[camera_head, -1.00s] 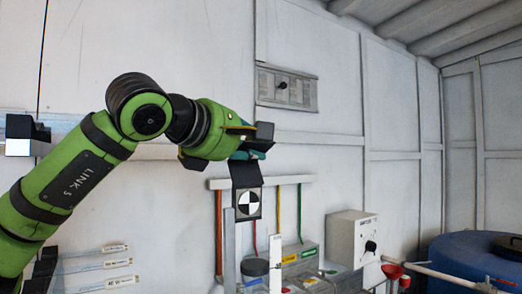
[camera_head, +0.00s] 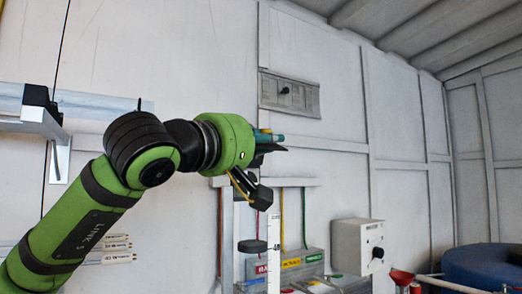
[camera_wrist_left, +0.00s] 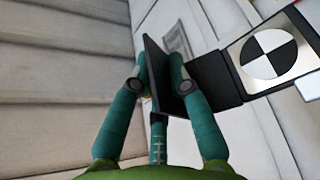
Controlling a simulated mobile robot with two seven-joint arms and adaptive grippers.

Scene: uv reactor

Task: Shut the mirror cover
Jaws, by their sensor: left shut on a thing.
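My left gripper (camera_head: 274,141) is at the middle of the head view, in front of the white wall, its fingers pointing right. A dark strip (camera_wrist_left: 217,83) runs from near the fingers to a panel with a round black-and-white target (camera_wrist_left: 270,54). In the head view only a thin dark edge (camera_head: 272,149) of the plate shows by the fingertips, and the target does not show. I cannot see the mirror itself. My right gripper is out of view.
A grey wall panel with a black knob (camera_head: 285,91) is behind and above. A white box with a knob (camera_head: 358,246), coloured labelled bins (camera_head: 290,264) and a blue drum (camera_head: 487,264) stand lower right. A metal bracket (camera_head: 42,122) is at left.

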